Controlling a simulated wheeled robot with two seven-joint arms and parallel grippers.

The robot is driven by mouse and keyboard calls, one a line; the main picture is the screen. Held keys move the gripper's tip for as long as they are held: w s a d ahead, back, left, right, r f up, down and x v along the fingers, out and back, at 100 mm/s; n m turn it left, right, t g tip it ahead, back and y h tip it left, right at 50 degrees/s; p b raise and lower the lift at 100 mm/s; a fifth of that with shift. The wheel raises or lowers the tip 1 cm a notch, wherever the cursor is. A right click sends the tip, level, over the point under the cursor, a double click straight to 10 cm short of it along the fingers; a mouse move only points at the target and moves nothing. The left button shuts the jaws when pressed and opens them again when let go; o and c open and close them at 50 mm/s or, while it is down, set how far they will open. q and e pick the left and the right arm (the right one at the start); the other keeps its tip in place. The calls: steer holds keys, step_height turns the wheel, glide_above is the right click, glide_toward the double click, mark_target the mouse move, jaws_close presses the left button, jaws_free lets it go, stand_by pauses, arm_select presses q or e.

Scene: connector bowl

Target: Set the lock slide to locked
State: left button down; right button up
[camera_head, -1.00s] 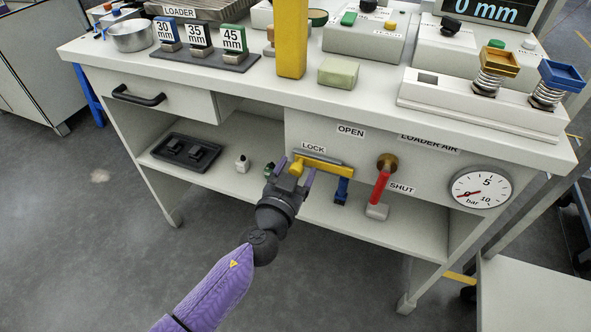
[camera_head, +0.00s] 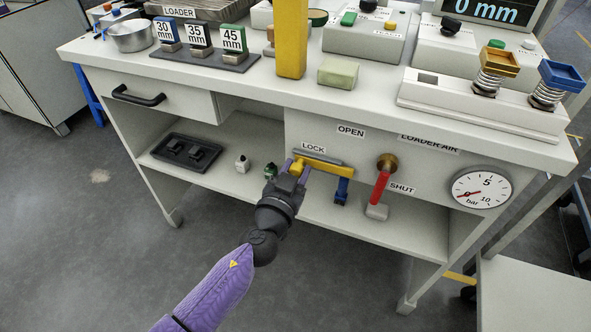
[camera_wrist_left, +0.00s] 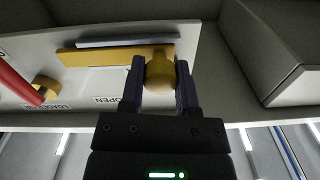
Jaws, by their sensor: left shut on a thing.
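The lock slide is a yellow bar (camera_head: 328,165) under the LOCK label (camera_head: 313,147) on the bench's front panel. Its round yellow knob (camera_wrist_left: 160,72) sticks out at the bar's left end in the head view. My left gripper (camera_head: 296,170) is shut on this knob, with one purple finger on each side of it in the left wrist view. The fingers partly hide the knob in the head view. A grey strip (camera_head: 318,157) runs along the top of the bar. My right gripper is not in view.
A blue piece (camera_head: 342,190) hangs below the bar's right end. To the right is a red valve handle (camera_head: 380,187) on a brass hub, between the OPEN and SHUT labels. A pressure gauge (camera_head: 481,189) sits farther right. The shelf below holds a black tray (camera_head: 185,151).

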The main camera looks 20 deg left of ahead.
mark_target(320, 166)
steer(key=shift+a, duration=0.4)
arm_select(q)
steer(key=d, duration=0.3)
steer(key=shift+f+b, duration=0.1)
steer(key=shift+b, duration=0.3)
steer(key=shift+s+d, duration=0.1)
steer(key=shift+d, duration=0.3)
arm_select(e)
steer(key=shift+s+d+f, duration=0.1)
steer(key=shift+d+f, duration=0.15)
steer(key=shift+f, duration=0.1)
arm_select(q)
steer(key=shift+c, duration=1.6)
jaws_free()
steer(key=shift+d, duration=0.15)
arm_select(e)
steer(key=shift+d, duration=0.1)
